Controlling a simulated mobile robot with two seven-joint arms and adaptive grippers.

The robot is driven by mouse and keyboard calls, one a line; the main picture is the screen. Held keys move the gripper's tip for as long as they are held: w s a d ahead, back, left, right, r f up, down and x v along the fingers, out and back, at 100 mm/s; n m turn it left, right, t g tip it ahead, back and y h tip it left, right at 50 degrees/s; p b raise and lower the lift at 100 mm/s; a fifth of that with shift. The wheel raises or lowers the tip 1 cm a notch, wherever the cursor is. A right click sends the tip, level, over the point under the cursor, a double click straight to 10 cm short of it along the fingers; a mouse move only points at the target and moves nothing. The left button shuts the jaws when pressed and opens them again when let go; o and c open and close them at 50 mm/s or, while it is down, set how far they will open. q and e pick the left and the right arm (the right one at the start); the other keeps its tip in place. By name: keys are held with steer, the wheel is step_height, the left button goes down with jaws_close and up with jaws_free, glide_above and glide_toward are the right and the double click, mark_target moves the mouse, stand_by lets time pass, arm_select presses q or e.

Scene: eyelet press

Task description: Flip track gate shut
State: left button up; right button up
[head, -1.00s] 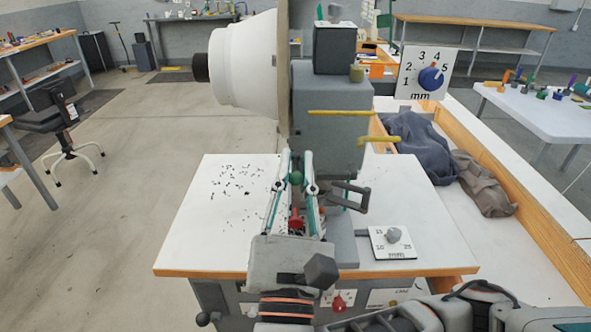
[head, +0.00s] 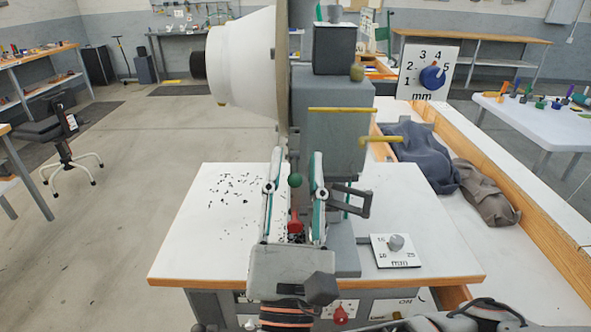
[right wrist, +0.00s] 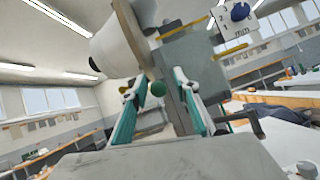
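The grey press (head: 335,125) stands on a white-topped table, with a large white cone on its left side. My right gripper (head: 295,165) reaches toward the press front with its two teal-edged fingers spread apart. A green ball knob (head: 295,180) and a red lever part (head: 295,222) show between the fingers. The right wrist view also shows the green knob (right wrist: 158,89) between the fingertips, with nothing clearly gripped. A dark grey bracket-shaped handle (head: 355,202) sticks out to the right of the fingers. Which part is the track gate I cannot tell. My left gripper is not in view.
Small black bits (head: 235,188) lie scattered on the left of the tabletop. A small plate with a grey dial (head: 396,243) lies at front right. Yellow bars (head: 342,110) stick out from the press above the gripper. Dark cloths (head: 420,155) lie in a wooden-edged tray at right.

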steer(key=v, duration=1.2)
steer(key=w+f+m+g+y, duration=0.1)
steer(key=w+f+m+g, duration=0.25)
steer(key=f, duration=0.65)
steer(key=w+f+m+g+y, duration=0.2)
steer(key=w+f+m+g, duration=0.15)
steer(key=f, duration=0.55)
steer(key=w+f+m+g+y, duration=0.1)
steer(key=w+f+m+g, duration=0.25)
steer(key=f, duration=0.65)
steer(key=s+d+f+m+g+y, duration=0.1)
steer(key=s+d+f+m+g, duration=0.1)
steer(key=d+f+m, duration=0.3)
steer(key=s+d+f+m+g, duration=0.1)
steer(key=s+d+f+m, duration=0.2)
steer(key=f, duration=0.4)
steer(key=s+d+f+m, duration=0.2)
steer(key=d+f+m, duration=0.1)
steer(key=d+m, duration=0.2)
steer(key=s+d+f+m, duration=0.2)
steer(key=d+f+m, duration=0.1)
steer(key=d, duration=0.4)
steer(key=shift+s+d+m, duration=0.3)
steer(key=shift+d+m, duration=0.1)
steer(key=shift+m, duration=0.45)
